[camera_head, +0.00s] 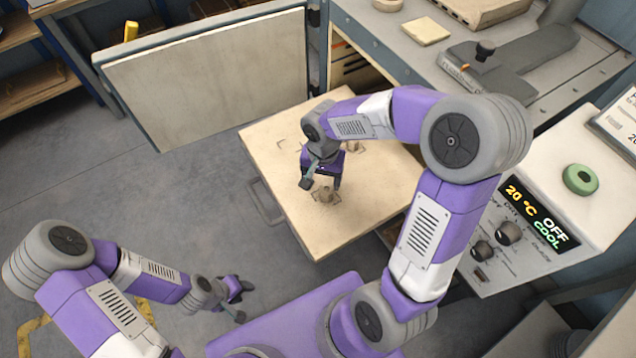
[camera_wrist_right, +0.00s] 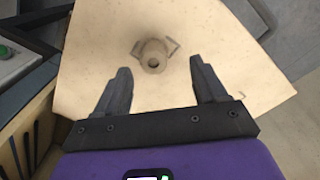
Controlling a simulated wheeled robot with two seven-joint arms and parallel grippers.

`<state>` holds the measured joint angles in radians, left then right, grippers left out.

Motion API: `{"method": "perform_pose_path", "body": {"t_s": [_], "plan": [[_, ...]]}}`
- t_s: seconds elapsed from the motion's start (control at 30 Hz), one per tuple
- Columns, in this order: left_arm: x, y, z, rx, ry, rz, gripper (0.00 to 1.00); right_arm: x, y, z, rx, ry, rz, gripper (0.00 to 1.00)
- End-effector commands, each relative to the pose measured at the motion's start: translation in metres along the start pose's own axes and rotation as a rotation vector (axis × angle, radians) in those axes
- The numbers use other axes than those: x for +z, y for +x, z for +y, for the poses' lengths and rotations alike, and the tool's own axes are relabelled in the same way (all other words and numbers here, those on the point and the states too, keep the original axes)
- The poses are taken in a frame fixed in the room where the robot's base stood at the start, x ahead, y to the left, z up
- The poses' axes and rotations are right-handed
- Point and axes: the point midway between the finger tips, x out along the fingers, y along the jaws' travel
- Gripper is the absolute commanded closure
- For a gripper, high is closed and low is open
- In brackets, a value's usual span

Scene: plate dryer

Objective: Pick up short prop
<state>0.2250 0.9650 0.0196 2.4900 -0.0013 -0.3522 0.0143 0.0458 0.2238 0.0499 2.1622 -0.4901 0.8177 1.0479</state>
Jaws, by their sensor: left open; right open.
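The short prop (camera_head: 327,196), a small beige cylinder with a hole in its top, stands on the pulled-out beige shelf (camera_head: 350,228). In the right wrist view the prop (camera_wrist_right: 153,52) stands by a dark corner mark, just beyond the fingertips. My right gripper (camera_head: 320,184) is open and empty above the shelf. Its fingers (camera_wrist_right: 160,67) point toward the prop, one to each side; I cannot tell the exact height gap. My left gripper (camera_head: 244,301) is open and empty, low at the left, away from the shelf.
A small object (camera_head: 355,147) on the shelf is partly hidden by my right arm. An open door panel (camera_head: 210,80) stands at the back left. The shelf's left front part is bare.

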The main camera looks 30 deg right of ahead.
Motion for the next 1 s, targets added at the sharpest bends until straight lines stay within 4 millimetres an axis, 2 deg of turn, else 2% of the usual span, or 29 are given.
{"method": "perform_pose_path", "body": {"t_s": [0.27, 0.57, 0.87, 1.0], "plan": [[0.0, 0.009, -0.003, 0.0, 0.0, -0.001, 0.57, -0.004, 0.026, 0.005, 0.012, 0.014, 0.005, 0.29], [-0.001, 0.02, -0.007, 0.0, 0.0, 0.0, 0.57, -0.01, 0.067, 0.011, 0.012, 0.011, 0.003, 0.29], [-0.001, 0.02, -0.007, 0.0, 0.0, 0.0, 0.57, -0.011, 0.071, 0.011, 0.009, 0.012, 0.006, 0.29], [-0.001, 0.02, -0.007, 0.0, 0.0, 0.0, 0.57, -0.011, 0.071, 0.011, 0.009, 0.012, 0.006, 0.47]]}}
